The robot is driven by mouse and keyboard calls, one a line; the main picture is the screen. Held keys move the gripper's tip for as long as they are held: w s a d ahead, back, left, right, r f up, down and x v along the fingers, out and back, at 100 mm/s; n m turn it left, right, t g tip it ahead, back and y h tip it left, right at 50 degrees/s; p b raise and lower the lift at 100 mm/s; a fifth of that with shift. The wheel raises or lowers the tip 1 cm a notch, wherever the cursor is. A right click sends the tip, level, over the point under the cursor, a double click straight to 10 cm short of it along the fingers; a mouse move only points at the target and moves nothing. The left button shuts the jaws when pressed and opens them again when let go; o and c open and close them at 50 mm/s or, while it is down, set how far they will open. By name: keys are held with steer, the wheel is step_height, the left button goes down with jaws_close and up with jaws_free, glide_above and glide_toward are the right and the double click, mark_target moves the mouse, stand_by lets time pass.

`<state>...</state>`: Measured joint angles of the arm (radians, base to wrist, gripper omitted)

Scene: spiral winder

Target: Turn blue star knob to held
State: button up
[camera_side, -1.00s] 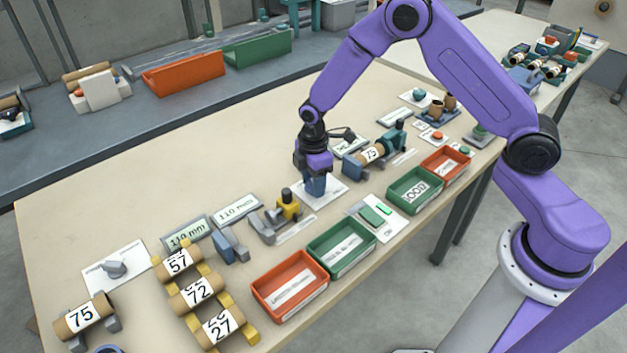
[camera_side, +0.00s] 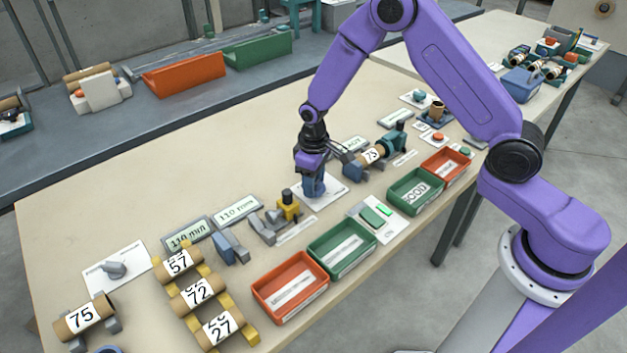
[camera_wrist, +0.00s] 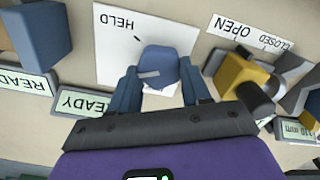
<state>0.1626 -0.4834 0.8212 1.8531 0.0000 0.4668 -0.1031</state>
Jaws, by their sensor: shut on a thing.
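The blue star knob (camera_wrist: 160,66) sits on a white card (camera_wrist: 112,62) in the wrist view, with a pale pointer bar on its top lying towards the left. The word HELD, upside down, and a small black tick are on the card, up and left of the knob. The pointer bar does not line up with the tick. My gripper (camera_wrist: 160,88) has its blue fingers on either side of the knob, shut on it. In the side view my gripper (camera_side: 313,188) is low over the white card (camera_side: 330,193) and hides most of the knob.
A yellow and grey clamp (camera_side: 288,207) stands close left of my gripper, beside an OPEN/CLOSED label in the wrist view. A winder with a numbered tube (camera_side: 373,154) is close on the right. Green (camera_side: 343,247) and orange (camera_side: 290,287) trays stand in front.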

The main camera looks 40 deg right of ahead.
steer(key=m, duration=0.5)
steer(key=shift+d+m, duration=0.1)
steer(key=shift+m, duration=0.2)
steer(key=m, duration=0.5)
steer(key=shift+d, duration=0.1)
stand_by(0.3)
steer(key=o, duration=1.1)
steer(key=shift+c, duration=0.2)
step_height(320, 180, up, 18)
steer(key=shift+f, duration=0.25)
steer(key=shift+s, duration=0.1)
